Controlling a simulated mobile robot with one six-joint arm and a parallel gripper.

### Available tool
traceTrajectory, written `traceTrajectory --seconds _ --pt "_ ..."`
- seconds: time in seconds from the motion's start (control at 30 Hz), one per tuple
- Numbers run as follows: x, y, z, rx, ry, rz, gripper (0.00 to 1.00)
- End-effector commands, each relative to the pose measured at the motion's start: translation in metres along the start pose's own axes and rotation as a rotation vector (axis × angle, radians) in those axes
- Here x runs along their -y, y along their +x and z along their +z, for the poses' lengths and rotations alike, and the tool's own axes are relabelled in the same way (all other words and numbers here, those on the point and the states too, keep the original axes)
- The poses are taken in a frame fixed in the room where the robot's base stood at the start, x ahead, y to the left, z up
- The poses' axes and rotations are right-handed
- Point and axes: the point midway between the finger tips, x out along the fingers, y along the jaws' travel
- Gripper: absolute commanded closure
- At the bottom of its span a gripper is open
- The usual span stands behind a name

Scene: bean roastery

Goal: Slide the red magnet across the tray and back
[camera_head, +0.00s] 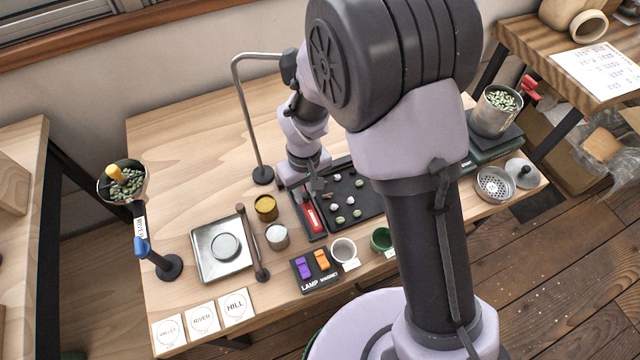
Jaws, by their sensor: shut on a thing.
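The red magnet (312,219) lies in a narrow dark strip along the left side of the black tray (374,211). Several pale and green beans and a reddish-brown piece lie spread on the tray. My gripper (317,191) points down at the far end of the red magnet and is shut on it. The fingertips are small, and the exact contact is hard to see. My arm hides the tray's right part.
A bent metal stand (262,174) rises behind the tray's left. A black block (317,272) with purple and orange pieces, a white cup (343,250) and a green cup (381,239) stand in front. Yellow (266,207) and pale (277,236) jars stand left. The table's back left is clear.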

Motion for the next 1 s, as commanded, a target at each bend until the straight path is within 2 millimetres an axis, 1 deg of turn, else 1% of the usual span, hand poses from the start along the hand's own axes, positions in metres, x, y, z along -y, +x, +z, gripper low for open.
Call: traceTrajectory --seconds 0.13,0.43,0.47,0.53,0.57,0.87,0.93,0.97,1.0 --pt "0.005 0.001 0.000 0.002 0.000 -0.001 1.00" --pt "0.006 0.001 0.000 0.002 0.001 -0.002 1.00" --pt "0.006 0.001 0.000 0.002 0.001 -0.002 0.73" --pt "0.006 0.001 0.000 0.002 0.001 -0.002 0.59" --pt "0.006 0.001 0.000 0.002 0.000 -0.002 0.57" --pt "0.005 -0.002 -0.001 0.000 0.000 0.000 0.57" --pt "0.005 -0.011 -0.001 -0.002 -0.001 0.000 0.57" --pt "0.004 -0.018 -0.002 -0.003 -0.001 0.000 0.57" --pt "0.005 -0.029 -0.002 -0.003 0.000 0.000 0.57"
